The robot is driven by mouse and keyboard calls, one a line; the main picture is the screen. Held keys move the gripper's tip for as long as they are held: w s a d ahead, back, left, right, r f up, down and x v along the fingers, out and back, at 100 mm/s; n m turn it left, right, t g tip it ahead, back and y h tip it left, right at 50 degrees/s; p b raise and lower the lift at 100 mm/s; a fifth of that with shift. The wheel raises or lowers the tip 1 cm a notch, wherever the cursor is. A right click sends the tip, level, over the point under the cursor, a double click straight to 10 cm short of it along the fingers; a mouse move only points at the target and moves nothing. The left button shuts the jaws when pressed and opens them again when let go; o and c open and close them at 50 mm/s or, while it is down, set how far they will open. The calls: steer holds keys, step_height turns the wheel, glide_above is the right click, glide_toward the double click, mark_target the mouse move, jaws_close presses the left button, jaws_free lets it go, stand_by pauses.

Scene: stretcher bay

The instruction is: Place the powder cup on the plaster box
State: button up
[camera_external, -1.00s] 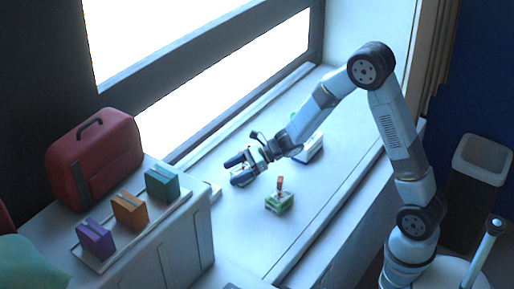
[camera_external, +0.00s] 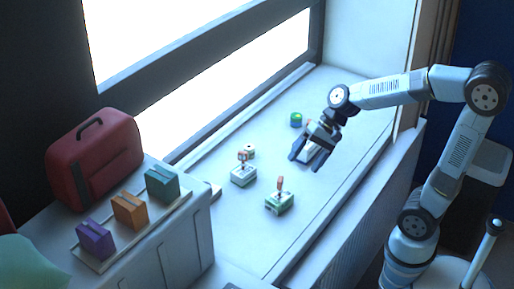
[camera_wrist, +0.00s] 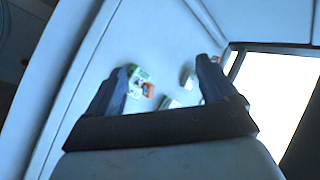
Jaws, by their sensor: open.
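A white box with green trim (camera_external: 243,177) sits on the ledge, with a small red-and-white item (camera_external: 243,156) standing on top of it. A green-and-white box (camera_external: 279,204) sits nearer the front edge with an upright orange-red item (camera_external: 280,184) on it; this box also shows in the wrist view (camera_wrist: 138,77). I cannot read labels to tell which is the plaster box or the powder cup. My gripper (camera_external: 305,161) is open and empty, raised above the ledge to the right of both boxes. Its spread fingers show in the wrist view (camera_wrist: 162,85).
A small white round item (camera_external: 249,151) is behind the white box. A green-and-blue round container (camera_external: 296,119) stands near the window. A pale box (camera_external: 309,152) is partly hidden behind my gripper. A red case (camera_external: 95,157) and coloured packs (camera_external: 129,210) are on the left cabinet.

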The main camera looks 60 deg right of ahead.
steer(key=s+d+r+n+t+h, duration=0.2)
steer(key=s+d+r+n+h, duration=0.2)
steer(key=s+d+n+h, duration=0.3)
steer(key=s+d+n, duration=0.1)
steer(key=s+d, duration=0.4)
steer(key=s, duration=0.1)
steer(key=shift+s+t, duration=0.3)
steer(key=shift+s, duration=0.1)
steer(key=shift+o, duration=0.2)
steer(key=shift+w, duration=0.1)
stand_by(0.7)
